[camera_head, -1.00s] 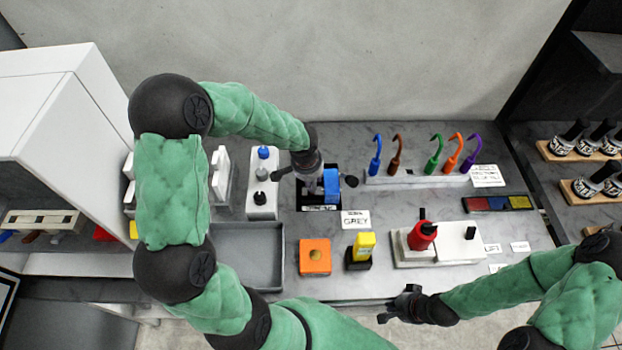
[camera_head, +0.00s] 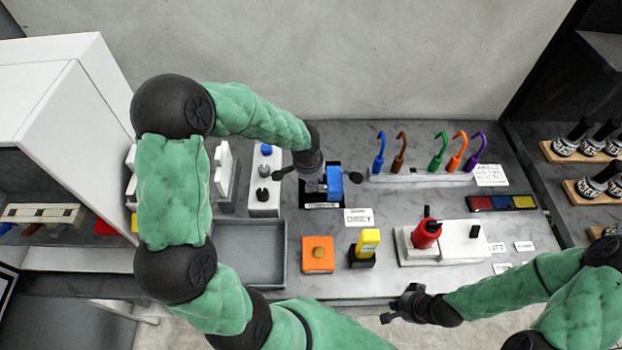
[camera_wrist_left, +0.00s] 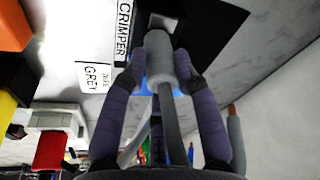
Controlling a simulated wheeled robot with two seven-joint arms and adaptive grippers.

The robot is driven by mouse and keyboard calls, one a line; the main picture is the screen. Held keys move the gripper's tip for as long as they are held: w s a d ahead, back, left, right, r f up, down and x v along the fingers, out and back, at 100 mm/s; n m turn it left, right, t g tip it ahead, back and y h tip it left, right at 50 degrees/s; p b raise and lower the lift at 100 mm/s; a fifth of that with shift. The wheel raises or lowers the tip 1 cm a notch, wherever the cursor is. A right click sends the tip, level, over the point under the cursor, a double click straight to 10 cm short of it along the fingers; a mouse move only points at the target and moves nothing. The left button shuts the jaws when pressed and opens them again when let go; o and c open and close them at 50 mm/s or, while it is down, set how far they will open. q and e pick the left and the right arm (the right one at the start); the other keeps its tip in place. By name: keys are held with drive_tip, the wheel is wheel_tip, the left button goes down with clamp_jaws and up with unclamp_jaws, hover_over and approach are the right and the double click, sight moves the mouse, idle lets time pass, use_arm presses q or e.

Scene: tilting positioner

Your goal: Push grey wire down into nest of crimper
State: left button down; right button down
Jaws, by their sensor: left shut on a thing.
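The crimper (camera_head: 334,182) is a blue block on a black base at the back middle of the bench. My left gripper (camera_head: 313,184) points down over it and hides much of it. In the left wrist view my left gripper (camera_wrist_left: 157,75) is shut on the grey wire (camera_wrist_left: 160,60), with a purple finger on each side. The wire's thick grey end points toward a pale square (camera_wrist_left: 163,21) on the black base. I cannot tell whether the end touches it. My right gripper (camera_head: 402,304) hangs at the bench's front edge, away from the crimper; its jaw opening is unclear.
A rack (camera_head: 420,176) with several coloured hooked wires stands right of the crimper. In front are an orange block (camera_head: 318,262), a yellow-topped piece (camera_head: 367,243) and a white fixture (camera_head: 458,245) with a red part. A grey tray (camera_head: 283,270) lies front left.

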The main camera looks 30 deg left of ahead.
use_arm(q)
drive_tip(key=c, duration=0.9)
unclamp_jaws()
drive_tip(key=shift+s+d+f, duration=0.1)
drive_tip(key=shift+s+f, duration=0.35)
drive_tip(key=shift+f, duration=0.2)
drive_tip(key=shift+o, duration=0.2)
drive_tip(key=shift+w, duration=0.1)
drive_tip(key=shift+r, duration=0.15)
drive_tip(key=s+v, duration=0.1)
drive_tip(key=v, duration=0.7)
drive_tip(key=shift+s+r, duration=0.2)
drive_tip(key=shift+r, duration=0.05)
drive_tip(key=shift+w+a, duration=0.15)
drive_tip(key=shift+a, duration=0.05)
